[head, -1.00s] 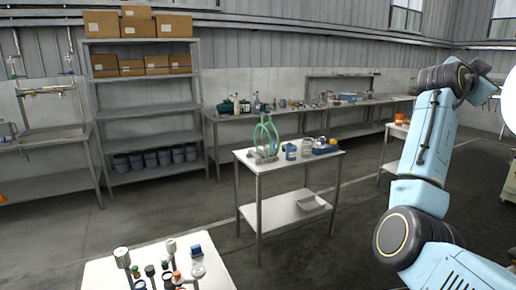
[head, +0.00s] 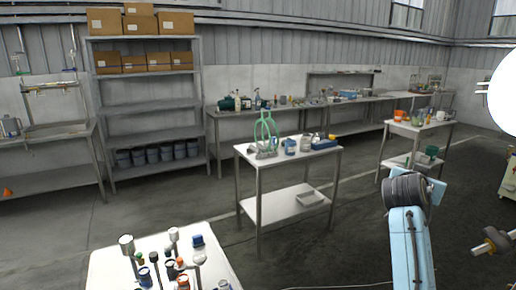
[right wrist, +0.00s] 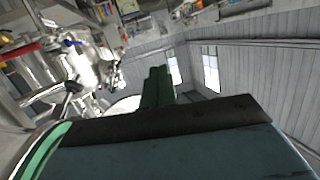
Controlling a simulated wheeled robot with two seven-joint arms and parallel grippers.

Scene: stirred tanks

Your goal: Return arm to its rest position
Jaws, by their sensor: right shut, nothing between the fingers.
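My right arm (head: 408,245) is at the lower right of the head view, a pale blue link with a dark joint at its top. Its gripper is out of the head view. In the right wrist view my right gripper (right wrist: 158,72) shows as two dark green fingers close together, shut with nothing between them. Behind them are tilted grey walls, windows and a blurred silvery apparatus (right wrist: 85,65). My left arm and gripper are in neither view.
A white table (head: 105,265) with several small containers stands at the front left. A middle table (head: 250,160) holds a green looped item (head: 265,128). Another table (head: 432,127) stands at the right. A shelf unit (head: 145,107) is at the back. Open floor (head: 330,240) lies between the tables.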

